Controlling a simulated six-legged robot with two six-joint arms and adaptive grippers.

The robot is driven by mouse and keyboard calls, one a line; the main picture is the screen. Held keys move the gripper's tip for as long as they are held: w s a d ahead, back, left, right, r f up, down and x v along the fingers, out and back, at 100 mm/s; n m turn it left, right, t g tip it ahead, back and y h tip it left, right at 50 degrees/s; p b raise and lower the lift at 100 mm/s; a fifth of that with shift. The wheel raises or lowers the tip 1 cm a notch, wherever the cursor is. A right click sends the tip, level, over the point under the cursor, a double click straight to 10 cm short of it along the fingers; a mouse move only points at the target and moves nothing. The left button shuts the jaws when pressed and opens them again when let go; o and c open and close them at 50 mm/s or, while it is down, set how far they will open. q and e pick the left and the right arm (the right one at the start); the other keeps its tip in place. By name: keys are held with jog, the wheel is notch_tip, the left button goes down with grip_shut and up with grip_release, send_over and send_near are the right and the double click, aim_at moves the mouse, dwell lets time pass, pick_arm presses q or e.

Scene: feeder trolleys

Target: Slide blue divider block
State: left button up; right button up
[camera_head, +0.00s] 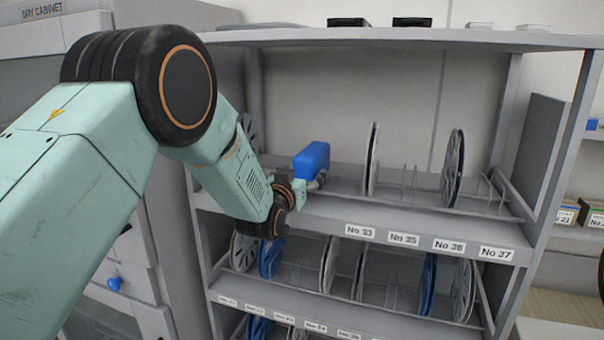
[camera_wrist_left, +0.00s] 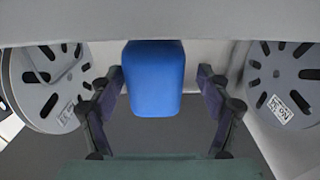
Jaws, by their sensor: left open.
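The blue divider block (camera_head: 312,160) is on the upper shelf of the trolley in the head view, left of the upright reels. My left gripper (camera_head: 318,183) is at the block's lower front side, its wrist reaching in over the shelf edge. In the left wrist view the block (camera_wrist_left: 153,78) is between the two open fingers of my left gripper (camera_wrist_left: 160,100), with gaps on both sides. The fingers do not appear to touch it. Part of the block's base is hidden by the gripper. My right gripper is not in view.
Grey reels (camera_head: 453,168) and (camera_head: 373,160) stand on the upper shelf (camera_head: 400,218), with thin wire dividers between them. Reels flank the block in the left wrist view (camera_wrist_left: 285,85). A lower shelf holds more reels, including a blue one (camera_head: 270,257). A shelf post (camera_head: 562,160) stands at right.

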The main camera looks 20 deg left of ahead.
pick_arm(q)
jog(key=shift+w+d, duration=0.2)
jog(key=shift+d, duration=0.3)
jog(key=c, duration=0.5)
jog(key=shift+s+a+f, duration=0.1)
jog(key=shift+a, duration=0.35)
jog(key=c, duration=0.5)
jog(key=shift+d, duration=0.3)
jog(key=c, duration=0.4)
grip_shut()
jog(key=shift+a, duration=0.1)
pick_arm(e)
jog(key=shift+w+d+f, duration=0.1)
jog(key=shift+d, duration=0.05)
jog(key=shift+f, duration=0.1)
